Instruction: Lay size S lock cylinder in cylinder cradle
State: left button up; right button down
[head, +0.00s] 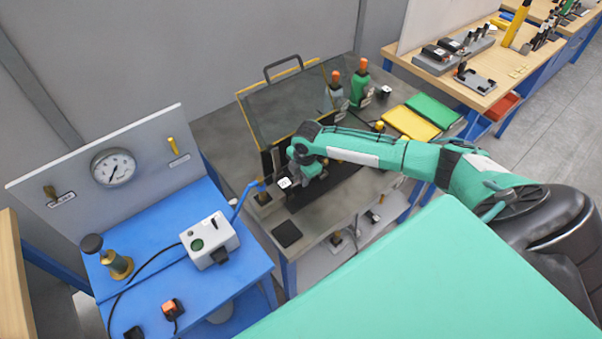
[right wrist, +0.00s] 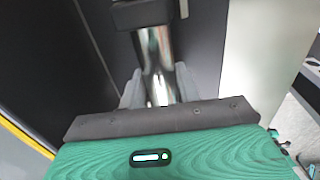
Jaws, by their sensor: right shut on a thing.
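My right gripper (right wrist: 156,88) is shut on a shiny metal cylinder (right wrist: 155,50) in the right wrist view. A dark block (right wrist: 142,13) sits at the cylinder's far end; I cannot tell whether they are joined or only touching. In the head view the right hand reaches down over the dark workbench, in front of a raised clear guard (head: 290,105). The hand hides the held cylinder there. I cannot pick out the cylinder cradle with certainty. My left gripper is not in view.
Left of the workbench (head: 225,125) stands a blue bench (head: 140,235) with a gauge (head: 113,167) and a white control box (head: 209,240). A blue lever (head: 245,198) is close to the hand. Yellow (head: 409,123) and green (head: 433,111) trays lie at the right.

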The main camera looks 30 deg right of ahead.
jog(key=shift+w, duration=0.1)
dwell(0.3)
jog(key=c, duration=0.9)
grip_release()
jog(key=shift+s+f, duration=0.2)
jog(key=shift+s, duration=0.05)
jog(key=shift+r, duration=0.45)
notch_tip(320, 180, up, 13)
jog(key=s+b, duration=0.2)
jog(key=b, duration=0.2)
